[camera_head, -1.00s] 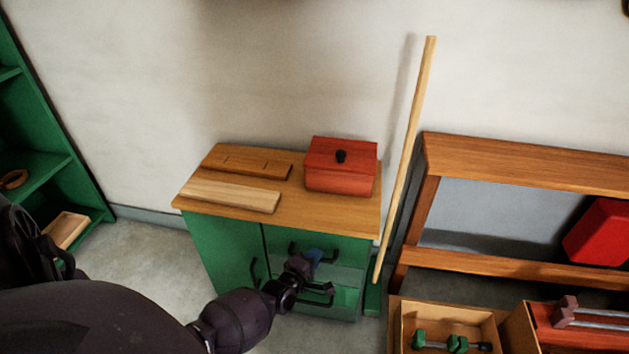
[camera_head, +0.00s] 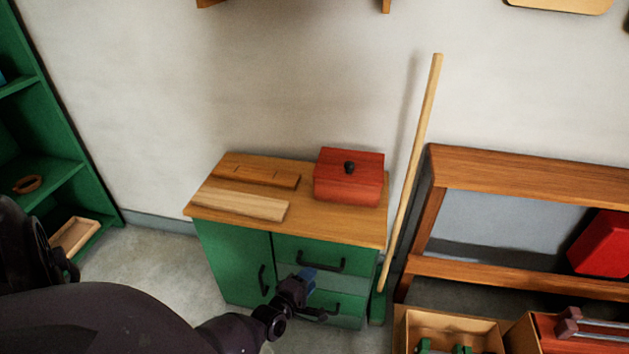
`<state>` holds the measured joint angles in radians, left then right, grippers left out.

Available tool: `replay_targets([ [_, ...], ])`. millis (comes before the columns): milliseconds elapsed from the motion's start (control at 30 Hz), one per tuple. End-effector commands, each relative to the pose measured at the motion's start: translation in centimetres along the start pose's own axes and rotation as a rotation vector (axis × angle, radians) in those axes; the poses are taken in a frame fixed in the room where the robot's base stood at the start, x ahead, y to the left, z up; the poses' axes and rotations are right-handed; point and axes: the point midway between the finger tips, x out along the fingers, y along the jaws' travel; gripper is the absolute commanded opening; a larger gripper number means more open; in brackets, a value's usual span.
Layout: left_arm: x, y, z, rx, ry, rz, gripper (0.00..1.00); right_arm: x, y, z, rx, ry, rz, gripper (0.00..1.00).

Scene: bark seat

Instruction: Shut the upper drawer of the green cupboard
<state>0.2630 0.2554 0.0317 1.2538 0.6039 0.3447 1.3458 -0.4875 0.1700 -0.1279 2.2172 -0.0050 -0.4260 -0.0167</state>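The green cupboard (camera_head: 232,262) stands against the wall with a wooden top. It has a door on its left and drawers on its right, all with dark handles. The upper drawer (camera_head: 352,262) sits just under the top; its front looks about flush, though a small gap would be hard to see. A paler band lies below it, above the lower drawer (camera_head: 345,317). My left gripper (camera_head: 308,275), dark with a blue part, is in front of the drawers, just below the upper handle. Contact and finger opening cannot be made out. My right gripper is not in view.
A red box (camera_head: 349,177) and two wooden boards (camera_head: 240,204) lie on the cupboard top. A pole (camera_head: 412,170) leans at its right, near a wooden bench (camera_head: 520,170). An open crate (camera_head: 450,325) stands at lower right. Green shelves (camera_head: 50,185) stand at left.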

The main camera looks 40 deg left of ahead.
Motion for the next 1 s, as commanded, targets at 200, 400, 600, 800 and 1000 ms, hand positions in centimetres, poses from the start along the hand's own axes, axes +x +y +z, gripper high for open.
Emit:
replay_targets([
  [200, -2.7, 0.2, 0.1, -0.002, 0.0, 0.003, 0.39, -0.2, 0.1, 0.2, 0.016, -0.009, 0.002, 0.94],
  [400, -3.7, 0.1, 0.1, -0.002, 0.0, 0.001, 0.39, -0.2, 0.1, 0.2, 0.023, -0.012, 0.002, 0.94],
  [600, -3.7, 0.0, 0.1, -0.001, 0.0, 0.0, 0.39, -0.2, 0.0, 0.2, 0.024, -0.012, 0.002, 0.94],
  [800, -3.7, 0.0, 0.0, -0.001, 0.0, 0.0, 0.39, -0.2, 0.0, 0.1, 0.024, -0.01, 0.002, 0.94],
  [1000, -3.7, 0.0, 0.0, -0.001, 0.0, 0.0, 0.39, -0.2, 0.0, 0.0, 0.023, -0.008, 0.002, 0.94],
])
